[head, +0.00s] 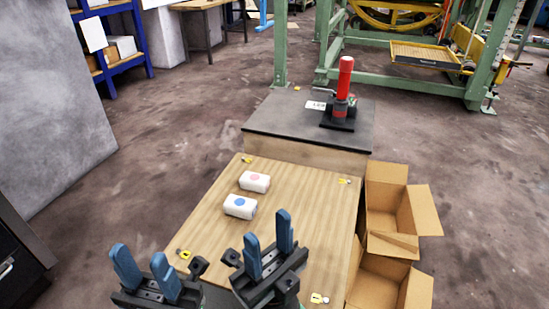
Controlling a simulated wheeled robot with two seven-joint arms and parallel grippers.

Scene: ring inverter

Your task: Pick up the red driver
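The red driver (345,79) stands upright in a black holder (338,121) on the dark-topped block at the back of the work table. Its lower end is hidden in or behind the holder. My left gripper (138,257) is open and empty near the table's front left corner. My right gripper (267,230) is open and empty over the front middle of the table. Both grippers are well in front of the driver and apart from it.
Two white blocks, one with a pink dot (254,182) and one with a blue dot (240,206), lie on the wooden table (310,205). Open cardboard boxes (425,211) stand along its right side. The dark block (275,118) rises behind it. Green frames stand farther back.

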